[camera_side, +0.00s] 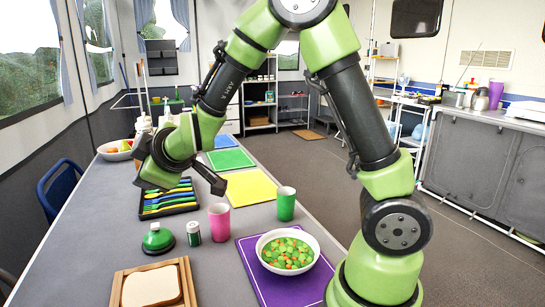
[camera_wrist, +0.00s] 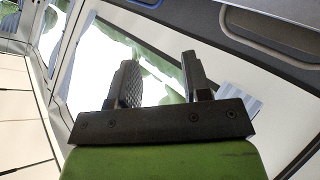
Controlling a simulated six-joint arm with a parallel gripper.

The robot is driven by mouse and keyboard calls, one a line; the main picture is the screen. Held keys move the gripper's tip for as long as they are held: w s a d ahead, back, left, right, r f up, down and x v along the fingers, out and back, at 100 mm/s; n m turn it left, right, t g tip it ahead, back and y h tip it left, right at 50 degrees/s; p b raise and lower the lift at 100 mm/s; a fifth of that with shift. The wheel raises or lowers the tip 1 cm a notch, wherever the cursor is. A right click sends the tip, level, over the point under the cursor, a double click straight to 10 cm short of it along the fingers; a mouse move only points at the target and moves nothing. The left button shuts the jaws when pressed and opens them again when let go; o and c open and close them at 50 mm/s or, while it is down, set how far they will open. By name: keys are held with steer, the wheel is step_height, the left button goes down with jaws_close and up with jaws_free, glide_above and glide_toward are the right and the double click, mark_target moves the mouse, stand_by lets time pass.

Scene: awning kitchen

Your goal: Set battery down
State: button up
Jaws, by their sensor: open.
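In the wrist view my gripper (camera_wrist: 160,78) is open, with a clear gap and nothing between the fingers. That view faces the windows and does not show the battery.
A bowl of vegetables (camera_side: 287,274) sits on a purple mat (camera_side: 247,256). Bread lies on a wooden board (camera_side: 117,290). Some table around the battery is bare.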

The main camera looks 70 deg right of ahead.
steer(key=s+a+r+m+g+y, duration=0.1)
steer(key=s+r+m+y, duration=0.1)
steer(key=s, duration=0.6)
steer(key=s+a+r+m+g+y, duration=0.1)
steer(key=s+a+r+m+y, duration=0.1)
steer(key=s+r+m, duration=0.3)
steer(key=s+r, duration=0.1)
steer(key=s, duration=0.2)
steer(key=shift+s+a+y, duration=0.2)
steer(key=shift+s+y, duration=0.2)
steer(key=shift+o, duration=0.3)
steer(key=s+f+m+g, duration=0.1)
steer(key=s+m+g, duration=0.1)
steer(key=s, duration=0.6)
steer(key=shift+d+f+m, duration=0.15)
steer(key=shift+d+m, duration=0.05)
steer(key=shift+m, duration=0.7)
steer(key=shift+w, duration=0.1)
